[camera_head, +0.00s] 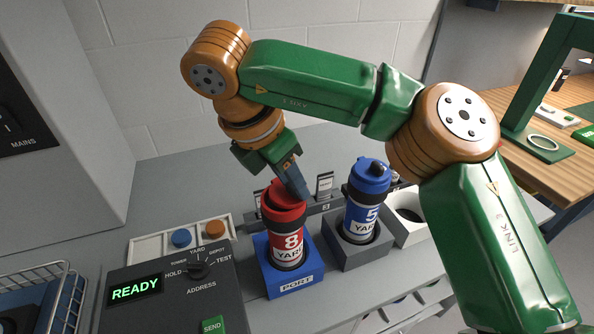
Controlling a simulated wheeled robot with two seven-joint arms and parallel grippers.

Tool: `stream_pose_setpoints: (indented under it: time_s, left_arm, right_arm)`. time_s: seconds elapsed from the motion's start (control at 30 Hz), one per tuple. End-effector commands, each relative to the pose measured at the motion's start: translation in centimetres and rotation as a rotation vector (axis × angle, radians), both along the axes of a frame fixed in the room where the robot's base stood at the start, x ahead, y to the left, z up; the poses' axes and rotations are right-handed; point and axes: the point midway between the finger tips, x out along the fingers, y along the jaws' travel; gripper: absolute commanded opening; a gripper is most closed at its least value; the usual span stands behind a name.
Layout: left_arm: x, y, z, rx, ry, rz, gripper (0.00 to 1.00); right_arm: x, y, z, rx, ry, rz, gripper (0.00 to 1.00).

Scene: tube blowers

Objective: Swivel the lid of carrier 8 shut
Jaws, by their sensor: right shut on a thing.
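Carrier 8 (288,240) is a red canister with a white "8 YARD" label. It stands upright in a blue block marked PORT (290,286). Its red lid (275,190) shows at the top, partly hidden by my right gripper. I cannot tell exactly how far the lid is swivelled. My right gripper (297,187) reaches down from behind and above, its dark fingers shut at the lid of carrier 8. My left gripper is not in view.
A blue carrier 5 (368,205) stands in a grey block (352,253) just right of carrier 8. A control box (180,290) with a READY display and dial is at front left. A tray (150,250) holds blue and orange discs. My right arm spans the upper right.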

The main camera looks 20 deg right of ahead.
Motion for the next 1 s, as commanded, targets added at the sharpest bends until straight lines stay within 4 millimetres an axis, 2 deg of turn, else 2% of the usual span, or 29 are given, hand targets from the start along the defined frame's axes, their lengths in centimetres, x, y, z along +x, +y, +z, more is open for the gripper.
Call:
stream_pose_setpoints:
  time_s: [0.4, 1.0]
  left_arm:
    - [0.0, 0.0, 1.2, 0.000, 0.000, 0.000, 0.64]
    - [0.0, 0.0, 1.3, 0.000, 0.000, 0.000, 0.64]
  right_arm:
    - [-0.1, 1.0, 0.1, 0.000, 0.000, -0.220, 0.00]
    - [-0.2, 1.3, 0.0, 0.001, 0.000, -0.269, 0.00]
